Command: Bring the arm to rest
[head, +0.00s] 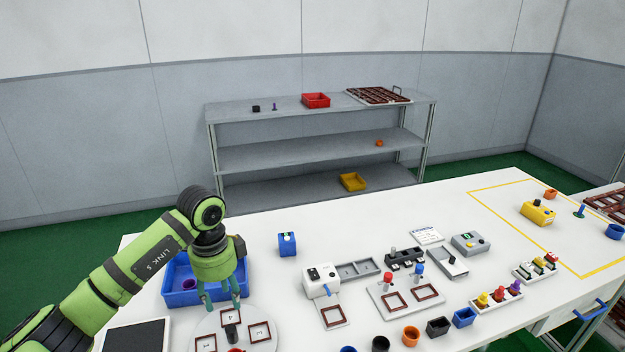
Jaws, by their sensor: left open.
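My left arm (150,260) comes in from the left over the table. My left gripper (222,302) points down with its fingers apart, above a round white plate (262,318) with several brown-framed squares. A dark peg (231,333) stands on the plate just below the fingertips. Nothing shows between the fingers. The gripper hides part of a blue bin (178,299) behind it, which holds a purple item (189,284). My right gripper is not in view.
The white table (380,215) carries a white device (321,281), a blue block (287,244), a two-square fixture (405,299) and several small pots at the front. A yellow outline bounds the right end. A grey shelf (310,153) stands behind. The table's back middle is clear.

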